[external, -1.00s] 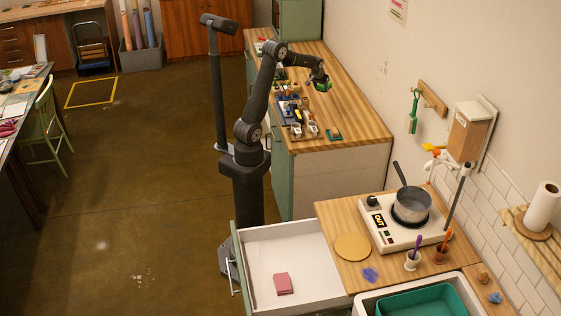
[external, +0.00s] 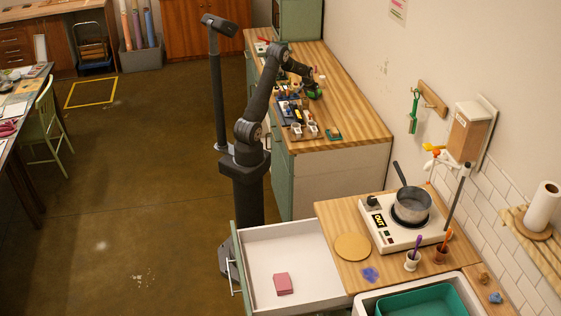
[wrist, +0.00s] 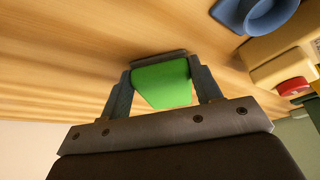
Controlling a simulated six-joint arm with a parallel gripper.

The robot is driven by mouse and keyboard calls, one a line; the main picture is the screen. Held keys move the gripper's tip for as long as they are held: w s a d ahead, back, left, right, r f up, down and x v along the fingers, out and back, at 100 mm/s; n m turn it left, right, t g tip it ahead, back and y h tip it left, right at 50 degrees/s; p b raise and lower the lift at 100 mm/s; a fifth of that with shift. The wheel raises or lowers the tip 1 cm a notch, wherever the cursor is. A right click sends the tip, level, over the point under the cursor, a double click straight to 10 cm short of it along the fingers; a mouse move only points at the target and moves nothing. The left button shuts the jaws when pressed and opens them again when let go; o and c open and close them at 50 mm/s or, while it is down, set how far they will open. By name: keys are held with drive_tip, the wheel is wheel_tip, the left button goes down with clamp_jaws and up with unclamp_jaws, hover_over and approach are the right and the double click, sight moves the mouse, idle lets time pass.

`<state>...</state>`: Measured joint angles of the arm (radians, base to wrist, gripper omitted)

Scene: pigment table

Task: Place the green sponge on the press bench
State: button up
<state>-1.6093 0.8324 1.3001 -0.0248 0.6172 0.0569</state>
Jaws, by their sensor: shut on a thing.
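My gripper (wrist: 160,72) is shut on the green sponge (wrist: 163,86), which sits between the two fingers in the wrist view. In the external view my gripper (external: 313,92) is low over the wooden-topped bench (external: 350,112), right of the items along its left side. The sponge shows there only as a small green patch, partly hidden by my gripper. I cannot tell whether the sponge touches the bench top.
A blue cup-like thing (wrist: 257,14) and a cream device with a red button (wrist: 292,86) are to the right in the wrist view. Several small items stand along the bench's left side. A small green block (external: 333,134) lies near its front. The bench's right side is clear.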

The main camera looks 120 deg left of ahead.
drive_tip(key=shift+f, duration=0.2)
drive_tip(key=o, duration=0.9)
drive_tip(key=shift+o, duration=0.2)
drive_tip(key=shift+r, duration=0.1)
drive_tip(key=shift+r, duration=0.2)
drive_tip(key=v, duration=1.1)
drive_tip(key=shift+d+r, duration=0.25)
drive_tip(key=shift+r, duration=0.1)
